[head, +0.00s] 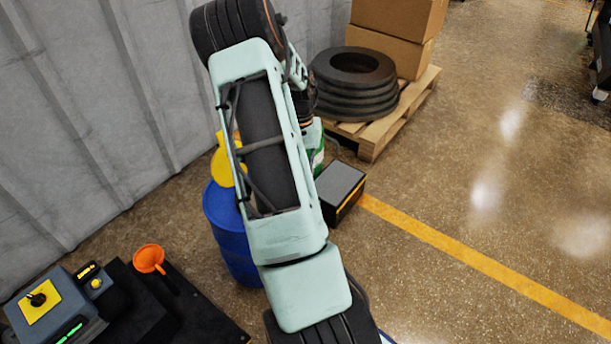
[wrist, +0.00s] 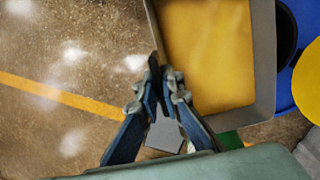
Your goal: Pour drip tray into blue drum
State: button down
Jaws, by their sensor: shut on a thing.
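My gripper (wrist: 157,72) is shut on the near left rim of the grey drip tray (wrist: 264,60) in the wrist view. The tray holds an amber-yellow liquid or surface and looks about level from above. The blue drum (wrist: 285,98) shows just beyond the tray's right side, with a dark round part on its top. A yellow round piece (wrist: 308,82) is at the drum's right. In the head view the blue drum (head: 232,238) stands left of my arm, with the yellow piece (head: 222,160) above it. My arm hides the gripper and tray there.
A black box (head: 340,188) sits on the floor right of the drum. A pallet (head: 405,112) with tires (head: 354,82) and cartons (head: 395,45) stands behind. An orange funnel (head: 149,259) and control panel (head: 40,300) are at left.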

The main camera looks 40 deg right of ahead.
jog(key=shift+w+a+r+g+h+p, duration=0.25)
jog(key=shift+r+g+h+p, duration=0.15)
jog(key=shift+r+p, duration=0.35)
jog(key=shift+w+a+r+g+h+p, duration=0.1)
jog(key=shift+w+r+g+h+p, duration=0.15)
jog(key=shift+r+g+p, duration=0.4)
jog(key=shift+w+a+r+g+h+p, duration=0.3)
jog(key=shift+w+r+g+h+p, duration=0.1)
jog(key=shift+r+p, duration=0.25)
jog(key=shift+w+a+r+g+h+p, duration=0.35)
jog(key=shift+r+g+p, duration=0.1)
jog(key=shift+r, duration=0.25)
jog(key=shift+w+a+r+g+h+p, duration=0.25)
jog(key=shift+w+r+g+h+p, duration=0.15)
jog(key=shift+r+p, duration=0.25)
jog(key=shift+w+a+r+g, duration=0.25)
jog(key=shift+w+r+g, duration=0.05)
jog(key=shift+r, duration=0.05)
dwell(0.4)
jog(key=shift+w+a+r+h+p, duration=0.15)
jog(key=shift+r+h+p, duration=0.05)
jog(key=shift+h+p, duration=0.1)
jog(key=shift+w+a+r+m+g, duration=0.25)
jog(key=shift+w+r+m+g, duration=0.05)
jog(key=shift+w+g, duration=0.1)
jog(key=shift+w+a+r+h, duration=0.15)
jog(key=shift+h, duration=0.15)
